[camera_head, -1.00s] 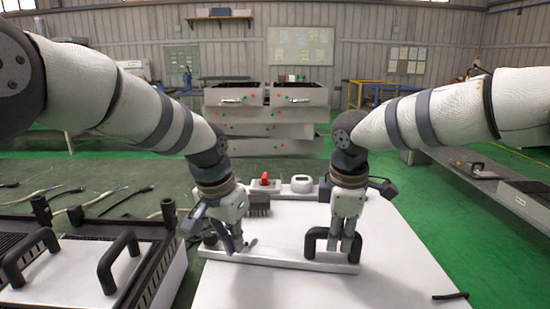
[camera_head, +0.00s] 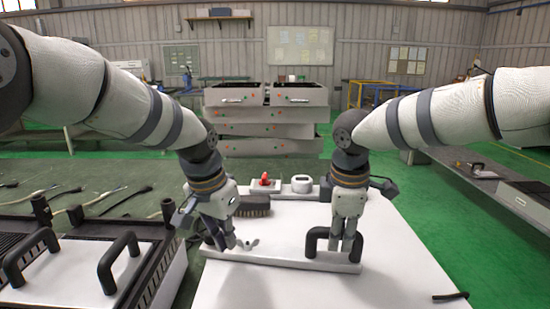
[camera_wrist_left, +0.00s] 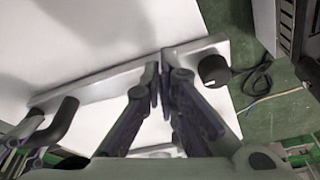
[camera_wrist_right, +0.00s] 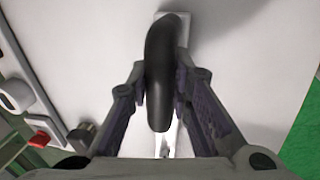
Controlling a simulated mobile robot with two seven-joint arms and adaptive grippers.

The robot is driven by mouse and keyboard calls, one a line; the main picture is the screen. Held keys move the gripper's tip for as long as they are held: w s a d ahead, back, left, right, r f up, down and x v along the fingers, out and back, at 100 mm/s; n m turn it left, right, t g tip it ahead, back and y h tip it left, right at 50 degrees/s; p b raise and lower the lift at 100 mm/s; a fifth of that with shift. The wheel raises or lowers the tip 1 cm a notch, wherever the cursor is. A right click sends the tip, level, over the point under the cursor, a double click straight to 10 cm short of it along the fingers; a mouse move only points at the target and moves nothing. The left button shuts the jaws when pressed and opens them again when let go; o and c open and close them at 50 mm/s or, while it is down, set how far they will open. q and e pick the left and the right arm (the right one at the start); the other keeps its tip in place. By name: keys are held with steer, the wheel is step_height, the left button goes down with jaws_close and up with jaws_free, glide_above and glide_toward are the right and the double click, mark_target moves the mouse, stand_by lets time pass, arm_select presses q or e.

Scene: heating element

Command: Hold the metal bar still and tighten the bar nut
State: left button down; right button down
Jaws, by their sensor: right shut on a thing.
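The pale metal bar (camera_head: 285,260) lies along the front of the white panel, also seen in the left wrist view (camera_wrist_left: 100,88). Its black arched handle (camera_head: 312,240) stands near the right end. My right gripper (camera_head: 346,247) is shut on this handle; the right wrist view shows the handle (camera_wrist_right: 160,75) between the fingers. A small grey wing-shaped bar nut (camera_head: 250,244) shows near the bar's left part. My left gripper (camera_head: 224,242) is low over the bar's left end, just left of the nut. Its fingertips (camera_wrist_left: 160,85) have a narrow gap, with nothing clearly held.
A black knob (camera_wrist_left: 213,70) sits at the bar's left end. A dark brush (camera_head: 254,206), a red button box (camera_head: 264,182) and a white device (camera_head: 301,184) stand behind. A black-handled panel (camera_head: 65,275) lies left. The white panel's front right is mostly clear.

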arm_select(q)
step_height(320, 180, up, 5)
steer(key=shift+d+r, duration=0.1)
steer(key=shift+d, duration=0.05)
steer(key=f, duration=0.2)
steer(key=s+d+f, duration=0.1)
steer(key=f, duration=0.1)
steer(key=d+f, duration=0.1)
steer(key=f, duration=0.1)
steer(key=shift+s+d, duration=0.25)
steer(key=shift+s, duration=0.15)
steer(key=shift+w+d, duration=0.1)
steer(key=shift+w, duration=0.5)
stand_by(0.9)
steer(key=shift+w+a, duration=0.15)
steer(key=shift+a, duration=0.4)
